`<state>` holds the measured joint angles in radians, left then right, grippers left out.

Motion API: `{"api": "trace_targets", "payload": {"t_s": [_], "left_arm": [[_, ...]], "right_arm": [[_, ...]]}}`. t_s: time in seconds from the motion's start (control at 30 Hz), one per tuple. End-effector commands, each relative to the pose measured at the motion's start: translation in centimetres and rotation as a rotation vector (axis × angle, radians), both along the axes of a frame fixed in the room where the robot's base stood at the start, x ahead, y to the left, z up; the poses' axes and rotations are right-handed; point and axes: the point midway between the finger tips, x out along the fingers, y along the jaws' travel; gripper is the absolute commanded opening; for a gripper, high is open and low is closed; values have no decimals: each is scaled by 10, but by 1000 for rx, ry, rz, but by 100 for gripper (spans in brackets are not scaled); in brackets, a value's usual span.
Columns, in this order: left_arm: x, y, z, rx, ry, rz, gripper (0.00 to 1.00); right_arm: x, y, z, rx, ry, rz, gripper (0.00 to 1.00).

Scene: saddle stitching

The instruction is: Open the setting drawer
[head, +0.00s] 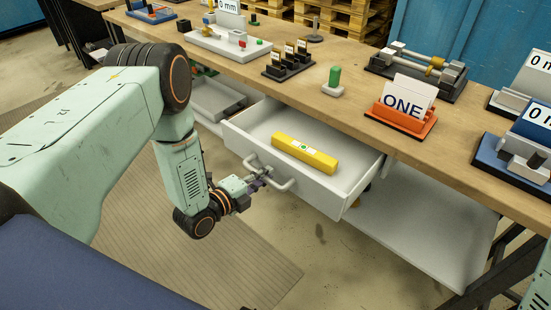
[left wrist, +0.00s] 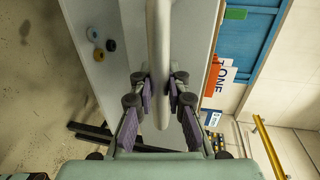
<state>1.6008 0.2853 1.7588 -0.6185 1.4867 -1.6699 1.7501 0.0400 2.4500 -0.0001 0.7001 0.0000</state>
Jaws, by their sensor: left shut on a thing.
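The white setting drawer (head: 341,199) stands pulled out from under the wooden bench in the head view. A yellow bar (head: 305,153) with a small label lies inside it. My left gripper (head: 262,182) is at the drawer's front, shut on its grey bar handle (head: 283,184). In the left wrist view the handle (left wrist: 159,45) runs between the two purple-padded fingers of my left gripper (left wrist: 159,95). My right gripper is not in view; only a bit of my right arm shows at the lower right edge of the head view.
The wooden bench (head: 345,115) carries an orange holder (head: 401,122) with a "ONE" card, a green-topped piece (head: 334,80), a black rack (head: 288,65) and blue-based gauges (head: 520,150). A grey lower shelf (head: 425,240) is beneath. Floor before the drawer is clear.

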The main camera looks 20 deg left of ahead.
Motion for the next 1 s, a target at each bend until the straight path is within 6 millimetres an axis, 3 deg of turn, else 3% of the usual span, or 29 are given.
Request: {"api": "trace_targets", "payload": {"t_s": [0.23, 0.7, 0.73, 1.0], "left_arm": [[-21, 10, 2, -1, -4, 5, 0], [-25, 11, 1, 0, -6, 4, 0], [-25, 11, 1, 0, -6, 4, 17], [-25, 10, 1, -1, -4, 1, 39]], "right_arm": [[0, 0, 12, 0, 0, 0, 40], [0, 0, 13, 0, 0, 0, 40], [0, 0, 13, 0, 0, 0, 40], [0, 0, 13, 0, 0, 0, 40]]}}
